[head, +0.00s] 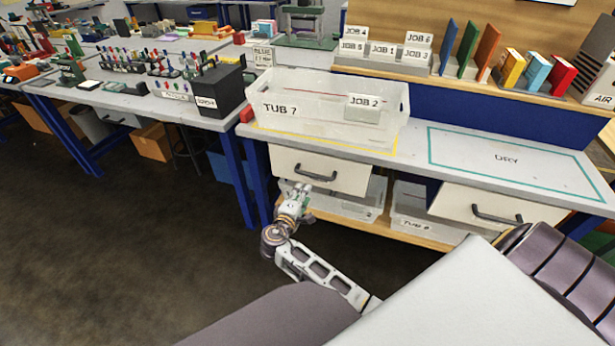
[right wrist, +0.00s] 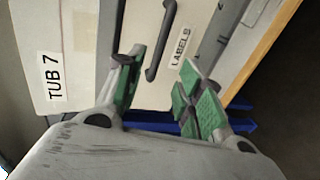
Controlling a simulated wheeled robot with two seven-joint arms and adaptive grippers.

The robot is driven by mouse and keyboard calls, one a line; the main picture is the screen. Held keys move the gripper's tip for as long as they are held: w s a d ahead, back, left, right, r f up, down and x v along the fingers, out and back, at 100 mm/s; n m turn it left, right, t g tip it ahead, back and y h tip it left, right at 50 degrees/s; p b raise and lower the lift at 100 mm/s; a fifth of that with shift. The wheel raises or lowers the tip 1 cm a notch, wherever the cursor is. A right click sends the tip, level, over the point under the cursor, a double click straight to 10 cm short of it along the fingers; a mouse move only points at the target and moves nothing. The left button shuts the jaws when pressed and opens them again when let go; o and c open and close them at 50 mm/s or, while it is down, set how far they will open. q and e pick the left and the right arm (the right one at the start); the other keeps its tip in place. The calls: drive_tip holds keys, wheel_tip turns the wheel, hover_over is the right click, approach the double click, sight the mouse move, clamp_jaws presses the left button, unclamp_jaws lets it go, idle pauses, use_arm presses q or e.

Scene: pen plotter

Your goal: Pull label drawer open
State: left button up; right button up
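The label drawer is a white front (head: 345,178) under the bench top, with a dark bar handle (head: 316,172). It looks shut. In the right wrist view the drawer front (right wrist: 208,22) shows a LABELS tag (right wrist: 180,47) beside the dark handle (right wrist: 160,40). My right gripper (head: 297,192) is in front of the drawer, a little below and left of the handle in the head view. Its green-padded fingers (right wrist: 158,78) are spread apart in the wrist view with nothing between them. The handle lies beyond the fingertips, apart from them. My left gripper is not in view.
A clear tub marked TUB 7 (head: 290,110) stands on the bench above the drawer. A second white drawer (head: 465,205) is to the right. Clear tubs (head: 340,203) sit on the wooden shelf (head: 400,232) below. The floor (head: 130,250) to the left is free.

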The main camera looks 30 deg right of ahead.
sight(314, 175)
idle(0.3)
drive_tip(key=shift+b+x, duration=1.1)
drive_tip(key=shift+x, duration=5.8)
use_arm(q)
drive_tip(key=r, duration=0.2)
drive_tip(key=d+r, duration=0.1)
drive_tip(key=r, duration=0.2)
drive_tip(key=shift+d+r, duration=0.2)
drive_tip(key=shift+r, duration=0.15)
use_arm(e)
drive_tip(key=shift+c, duration=0.2)
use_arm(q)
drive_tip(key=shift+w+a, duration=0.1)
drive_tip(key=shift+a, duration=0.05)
use_arm(e)
clamp_jaws()
